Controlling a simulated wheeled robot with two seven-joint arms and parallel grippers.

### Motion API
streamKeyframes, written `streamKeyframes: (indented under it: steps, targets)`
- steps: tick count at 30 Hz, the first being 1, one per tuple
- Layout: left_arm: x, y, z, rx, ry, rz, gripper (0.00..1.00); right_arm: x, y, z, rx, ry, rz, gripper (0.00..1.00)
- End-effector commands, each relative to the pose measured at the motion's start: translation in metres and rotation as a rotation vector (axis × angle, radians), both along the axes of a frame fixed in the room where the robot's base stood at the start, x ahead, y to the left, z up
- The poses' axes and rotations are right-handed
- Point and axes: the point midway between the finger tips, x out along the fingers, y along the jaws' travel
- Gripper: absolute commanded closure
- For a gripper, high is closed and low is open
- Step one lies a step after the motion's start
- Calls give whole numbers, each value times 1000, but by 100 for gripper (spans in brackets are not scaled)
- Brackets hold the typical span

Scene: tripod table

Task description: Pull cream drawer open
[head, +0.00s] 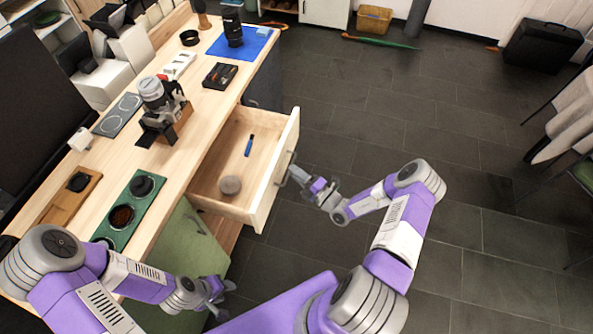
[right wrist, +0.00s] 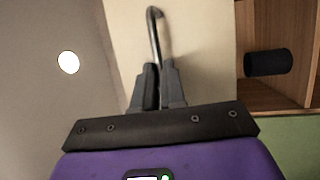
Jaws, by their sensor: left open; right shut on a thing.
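The cream drawer (head: 273,184) stands pulled out from the wooden table, its front facing right in the head view. In the right wrist view the bent handle (right wrist: 154,35) runs down between the fingers (right wrist: 158,85). My left gripper (head: 214,293) is open and empty, low in front of the green cabinet door, apart from the drawer.
The tabletop (head: 195,95) holds a coffee device (head: 158,98), a green tray (head: 128,215), a blue mat (head: 240,42) and other items. A green door (head: 185,250) is below, left of the drawer. The dark tiled floor (head: 370,110) to the right is largely clear.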

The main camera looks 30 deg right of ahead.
Motion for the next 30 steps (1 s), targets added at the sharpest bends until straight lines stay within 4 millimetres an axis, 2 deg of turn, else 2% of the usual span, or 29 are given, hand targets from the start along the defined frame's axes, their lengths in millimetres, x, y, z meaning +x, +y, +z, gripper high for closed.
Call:
streamKeyframes:
  steps: [8,9,14,23,26,30]
  targets:
    - [0,0,0,0,0,0,57,-1,0,0,-2,0,2,100]
    - [0,0,0,0,0,0,57,-1,0,0,-2,0,2,87]
    - [0,0,0,0,0,0,57,-1,0,0,-1,0,1,64]
    - [0,0,0,0,0,0,57,-3,-2,0,-1,1,-1,64]
    - [0,0,2,0,0,0,57,-12,-6,-2,-2,3,-1,64]
    - [0,0,6,0,0,0,57,-33,-15,-6,-1,3,-3,64]
